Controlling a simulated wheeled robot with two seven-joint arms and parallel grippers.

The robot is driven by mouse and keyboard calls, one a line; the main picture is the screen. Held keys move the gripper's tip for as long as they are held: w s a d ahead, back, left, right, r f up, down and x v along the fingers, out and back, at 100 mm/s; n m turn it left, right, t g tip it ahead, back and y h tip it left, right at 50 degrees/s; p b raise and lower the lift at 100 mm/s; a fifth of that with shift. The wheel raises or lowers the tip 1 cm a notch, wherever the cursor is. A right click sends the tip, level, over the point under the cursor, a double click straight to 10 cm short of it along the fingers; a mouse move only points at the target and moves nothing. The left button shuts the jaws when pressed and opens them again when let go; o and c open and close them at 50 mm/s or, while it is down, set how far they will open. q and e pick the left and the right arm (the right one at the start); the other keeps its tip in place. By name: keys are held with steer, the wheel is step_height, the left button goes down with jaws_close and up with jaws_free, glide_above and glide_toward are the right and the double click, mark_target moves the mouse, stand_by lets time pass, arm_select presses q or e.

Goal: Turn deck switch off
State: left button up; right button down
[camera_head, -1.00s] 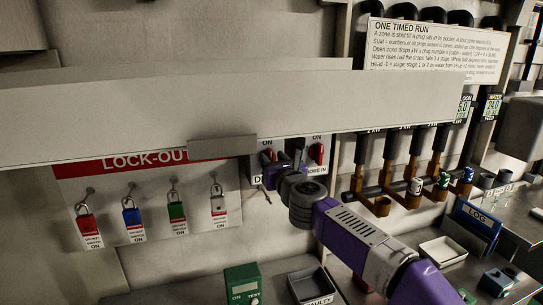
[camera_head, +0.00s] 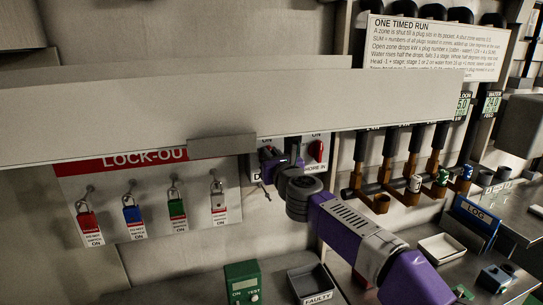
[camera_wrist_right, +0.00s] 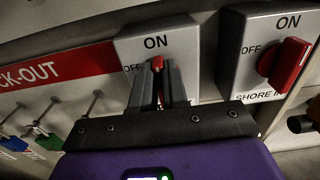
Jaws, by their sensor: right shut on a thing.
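The left of two grey switch boxes (camera_wrist_right: 185,42) has ON at the top and OFF at its left. Its label is mostly hidden in the wrist view; the head view shows a D at the label's start. My right gripper (camera_wrist_right: 160,82) is shut on its red handle (camera_wrist_right: 157,63), which shows only at the top between the fingers. The handle looks roughly upright, near ON, but the fingers hide most of it. In the head view my right gripper (camera_head: 276,164) reaches this switch from below right. My left gripper is not in view.
The SHORE IN switch (camera_wrist_right: 291,62) stands close to the right. A lock-out board (camera_head: 150,235) with several padlocks hangs at the left. A long grey panel (camera_head: 230,105) crosses in front above. Pipes with plugs (camera_head: 409,190) are at the right; a FAULTY tray (camera_head: 312,284) sits below.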

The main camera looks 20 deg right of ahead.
steer(key=shift+a+n, duration=0.1)
steer(key=shift+n, duration=0.2)
steer(key=shift+a+f+n+p, duration=0.3)
steer(key=shift+n+p, duration=0.35)
steer(key=shift+n, duration=2.2)
steer(key=shift+a+f+n+p, duration=0.3)
steer(key=shift+n+p, duration=0.4)
steer(key=shift+n, duration=2.2)
steer(key=shift+a+f+n+p, duration=0.3)
steer(key=shift+n+p, duration=0.35)
steer(key=shift+n, duration=2.2)
steer(key=shift+d, duration=0.1)
steer(key=c, duration=1.1)
jaws_free()
steer(key=shift+c, duration=0.2)
